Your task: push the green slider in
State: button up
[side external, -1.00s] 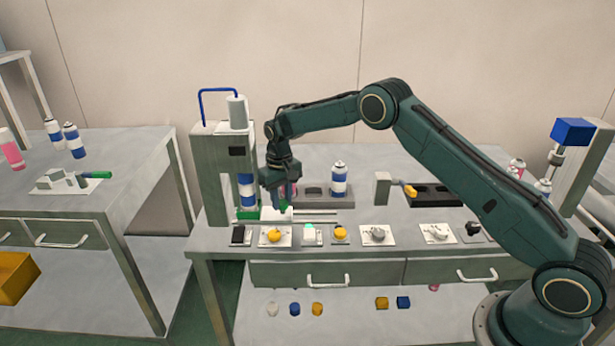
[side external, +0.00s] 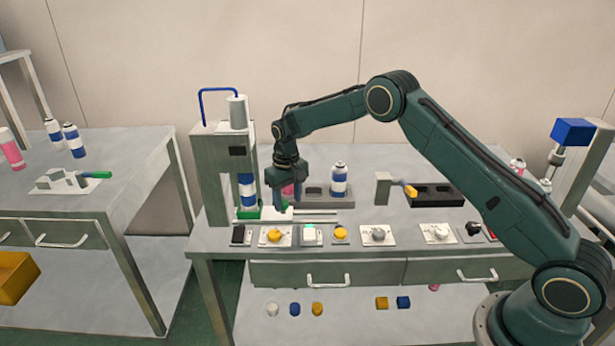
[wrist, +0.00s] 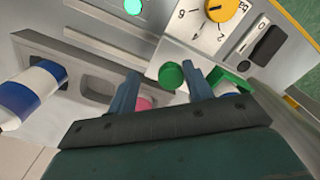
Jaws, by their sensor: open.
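The green slider shows at the foot of the press on the left of the bench, with a green part (side external: 247,213) under a blue-and-white can. In the wrist view a round green knob (wrist: 171,75) and a green holder (wrist: 228,80) beside a can are seen. My gripper (side external: 284,200) points down just right of the press, low over the white slide plate (side external: 270,214). In the wrist view its fingers (wrist: 162,80) are apart and empty, with the knob just beyond and between their tips. Whether a finger touches the knob cannot be told.
The press column (side external: 212,165) stands close left of my gripper. A blue-and-white can (side external: 339,180) stands in a grey rack (side external: 315,196) behind. A row of panels with a yellow dial (side external: 275,236) and a lit green button (side external: 309,227) lies along the front.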

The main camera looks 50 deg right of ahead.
jog(key=s+d, duration=0.7)
jog(key=shift+s+d+r, duration=0.25)
notch_tip(320, 180, up, 14)
jog(key=s+a+r+t, duration=0.1)
jog(key=s+a+r, duration=0.3)
jog(key=s+r, duration=0.4)
jog(key=shift+s+r+t, duration=0.25)
jog(key=shift+r+t, duration=0.05)
jog(key=shift+r, duration=0.5)
jog(key=shift+s+r, duration=0.1)
dwell(0.3)
